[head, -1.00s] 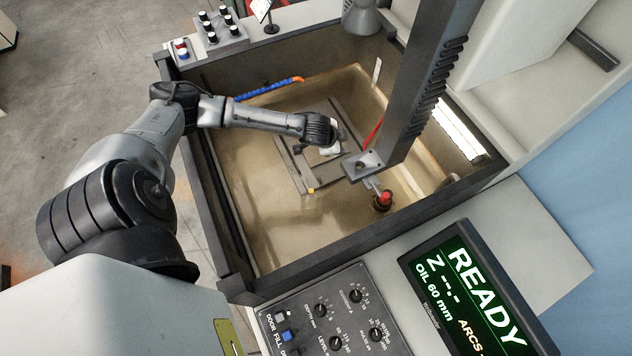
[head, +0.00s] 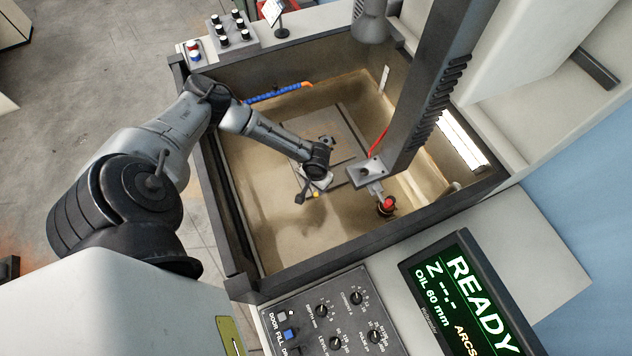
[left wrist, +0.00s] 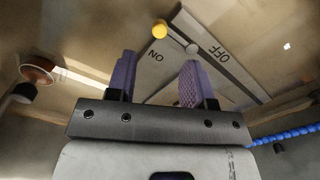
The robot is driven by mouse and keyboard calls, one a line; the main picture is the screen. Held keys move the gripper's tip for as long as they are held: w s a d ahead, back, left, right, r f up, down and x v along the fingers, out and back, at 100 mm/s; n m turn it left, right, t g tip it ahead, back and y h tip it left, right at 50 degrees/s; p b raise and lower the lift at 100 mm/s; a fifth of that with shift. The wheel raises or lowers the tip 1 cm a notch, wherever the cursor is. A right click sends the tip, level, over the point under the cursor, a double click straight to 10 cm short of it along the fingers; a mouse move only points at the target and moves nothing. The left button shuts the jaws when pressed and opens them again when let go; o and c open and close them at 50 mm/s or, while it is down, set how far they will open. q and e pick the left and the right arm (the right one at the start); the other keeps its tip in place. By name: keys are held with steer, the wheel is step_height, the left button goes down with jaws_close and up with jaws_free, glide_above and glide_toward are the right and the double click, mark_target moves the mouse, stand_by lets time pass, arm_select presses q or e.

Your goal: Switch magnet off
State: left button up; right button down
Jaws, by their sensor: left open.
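The magnet plate (head: 335,130) lies on the floor of the tank. In the left wrist view its edge carries the words ON and OFF (left wrist: 218,53), with a grey round pivot (left wrist: 193,48) between them. A yellow knob (left wrist: 159,29) stands beyond the fingers, towards the ON side; it also shows in the head view (head: 316,194). My left gripper (left wrist: 155,80) is open and empty, its two purple fingers apart, with the knob ahead of and clear of them. In the head view my left gripper (head: 310,186) hangs over the plate's near left corner. My right gripper is not in view.
The tank's dark walls (head: 232,215) surround my left arm. A blue hose (head: 275,95) runs along the back left. The near tank floor is clear.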

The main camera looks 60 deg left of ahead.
mark_target(316, 194)
arm_select(q)
step_height(316, 194, down, 9)
steer(key=shift+r, duration=0.15)
stand_by(0.4)
jaws_close()
stand_by(0.3)
